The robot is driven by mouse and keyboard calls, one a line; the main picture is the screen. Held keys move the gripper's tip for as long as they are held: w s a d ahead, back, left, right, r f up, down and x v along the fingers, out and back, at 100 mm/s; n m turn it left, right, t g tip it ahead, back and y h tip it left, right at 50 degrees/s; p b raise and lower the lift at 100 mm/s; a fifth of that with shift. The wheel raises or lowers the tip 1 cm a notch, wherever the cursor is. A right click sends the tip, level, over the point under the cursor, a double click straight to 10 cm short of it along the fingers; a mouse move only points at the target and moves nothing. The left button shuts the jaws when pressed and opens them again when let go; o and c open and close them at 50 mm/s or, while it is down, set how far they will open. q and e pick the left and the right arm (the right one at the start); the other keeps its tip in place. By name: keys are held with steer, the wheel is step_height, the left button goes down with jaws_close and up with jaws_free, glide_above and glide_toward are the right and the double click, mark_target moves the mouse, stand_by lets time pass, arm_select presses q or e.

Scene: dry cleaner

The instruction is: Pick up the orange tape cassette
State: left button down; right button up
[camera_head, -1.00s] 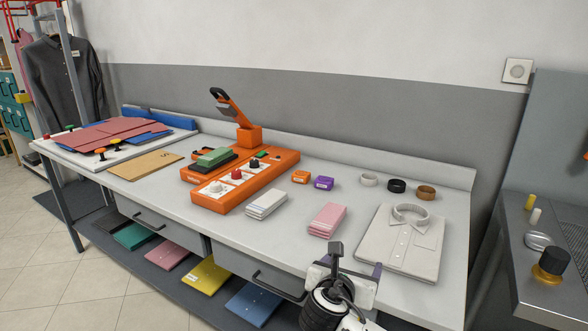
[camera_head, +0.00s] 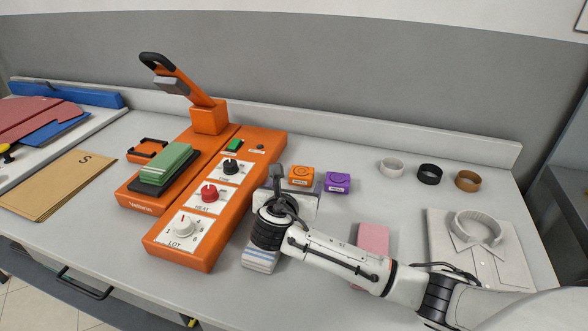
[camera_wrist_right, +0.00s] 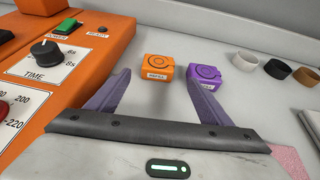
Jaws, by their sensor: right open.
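The orange tape cassette (camera_head: 301,176) is a small box with a round mark on top, lying on the table right of the orange press. In the right wrist view, the orange cassette (camera_wrist_right: 157,68) lies just beyond and between the spread fingertips. A purple cassette (camera_head: 337,182) stands just to its right; in the right wrist view the purple cassette (camera_wrist_right: 209,73) is close to the right fingertip. My right gripper (camera_wrist_right: 158,75) is open and empty, low over the table in front of the cassettes. In the head view the right gripper (camera_head: 298,190) is partly hidden by its own wrist. My left gripper is out of view.
The orange press (camera_head: 210,200) with knobs stands close left of my right gripper. White, black and brown rings (camera_head: 429,173) lie to the right. Folded striped cloth (camera_head: 260,258) and pink cloth (camera_head: 373,240) lie around my right arm. A folded shirt (camera_head: 480,250) lies at right.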

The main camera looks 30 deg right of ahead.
mark_target(301, 175)
steer(key=shift+x, duration=0.85)
steer(key=x, duration=0.5)
steer(key=shift+w+d, duration=0.15)
steer(key=shift+w, duration=0.25)
steer(key=c, duration=1.1)
